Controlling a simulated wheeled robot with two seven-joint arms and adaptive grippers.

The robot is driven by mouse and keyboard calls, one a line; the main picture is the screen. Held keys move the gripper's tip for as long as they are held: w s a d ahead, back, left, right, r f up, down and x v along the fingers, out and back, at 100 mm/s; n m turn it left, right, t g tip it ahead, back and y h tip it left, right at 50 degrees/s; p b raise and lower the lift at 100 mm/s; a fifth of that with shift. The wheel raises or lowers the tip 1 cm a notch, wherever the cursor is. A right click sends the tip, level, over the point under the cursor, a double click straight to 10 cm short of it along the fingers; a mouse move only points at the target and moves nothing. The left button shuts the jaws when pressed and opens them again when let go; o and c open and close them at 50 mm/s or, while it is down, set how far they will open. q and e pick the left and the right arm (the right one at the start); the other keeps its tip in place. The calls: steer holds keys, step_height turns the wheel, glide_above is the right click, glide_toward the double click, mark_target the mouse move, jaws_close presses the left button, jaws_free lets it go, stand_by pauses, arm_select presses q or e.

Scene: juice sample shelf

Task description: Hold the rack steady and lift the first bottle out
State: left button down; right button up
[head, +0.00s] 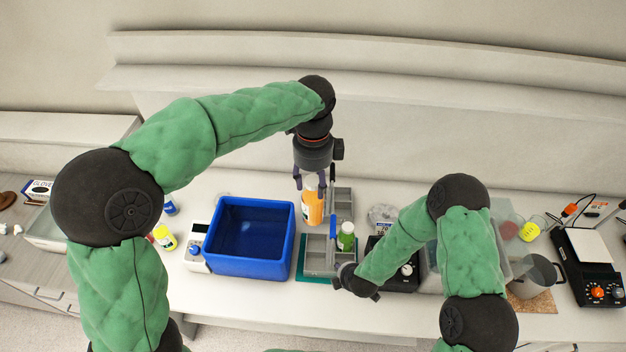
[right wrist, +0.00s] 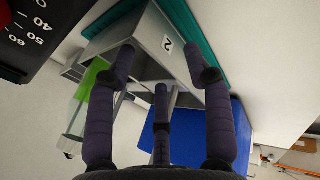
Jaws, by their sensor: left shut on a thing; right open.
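The grey compartment rack (head: 318,262) stands on a teal mat (head: 312,279) in the middle of the bench. An orange bottle (head: 312,210) with a white upper part is upright at the rack's left side. My left gripper (head: 314,184) is shut on it from above. I cannot tell whether its base is clear of the rack. Contact is unclear.
A blue bin (head: 250,270) stands close to the rack's left. A black device with a dial (head: 406,269) is on its right, near my right arm.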

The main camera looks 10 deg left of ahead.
steer(key=v, duration=1)
